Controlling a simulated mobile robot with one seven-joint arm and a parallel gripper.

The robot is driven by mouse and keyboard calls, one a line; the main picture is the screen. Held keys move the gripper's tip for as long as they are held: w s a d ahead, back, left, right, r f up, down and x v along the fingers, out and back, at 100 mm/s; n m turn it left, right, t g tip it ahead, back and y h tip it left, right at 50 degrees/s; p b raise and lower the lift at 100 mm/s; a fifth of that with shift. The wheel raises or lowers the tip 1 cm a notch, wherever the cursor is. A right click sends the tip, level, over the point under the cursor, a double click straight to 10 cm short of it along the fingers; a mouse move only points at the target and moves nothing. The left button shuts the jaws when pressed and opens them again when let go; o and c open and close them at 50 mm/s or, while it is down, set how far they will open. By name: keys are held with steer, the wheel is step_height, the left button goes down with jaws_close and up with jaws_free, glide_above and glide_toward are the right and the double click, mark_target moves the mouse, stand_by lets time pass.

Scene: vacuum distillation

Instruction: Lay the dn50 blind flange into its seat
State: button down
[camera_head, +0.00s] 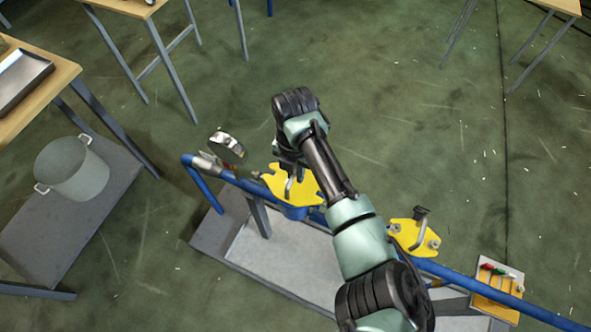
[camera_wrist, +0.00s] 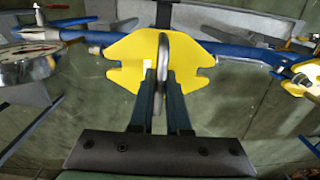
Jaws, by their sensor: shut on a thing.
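My gripper (camera_wrist: 162,84) is shut on a thin grey disc (camera_wrist: 163,55), seen edge-on between the fingers in the wrist view; it appears to be the blind flange. The disc stands upright in the jaws. Behind it in the wrist view is a notched yellow plate (camera_wrist: 125,48) on the blue pipe (camera_wrist: 92,40). In the head view my gripper (camera_head: 290,172) hangs over the same yellow plate (camera_head: 304,186). The gap between disc and plate cannot be judged. The flange's seat cannot be made out clearly; the disc and my arm cover part of this area.
A round gauge (camera_head: 228,144) stands left of the plate. A second yellow plate (camera_head: 404,234) with metal fittings sits further right on the pipe. An orange board (camera_head: 492,294) with coloured handles lies at lower right. A metal pot (camera_head: 72,172) stands at left.

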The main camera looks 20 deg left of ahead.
steer(key=shift+w+f+b, duration=0.1)
steer(key=shift+f+b, duration=0.5)
steer(key=shift+f, duration=0.1)
stand_by(0.5)
steer(key=c, duration=0.9)
jaws_free()
steer(key=shift+o, duration=0.5)
steer(key=shift+f, duration=0.2)
step_height(320, 180, up, 13)
steer(key=shift+r, duration=0.15)
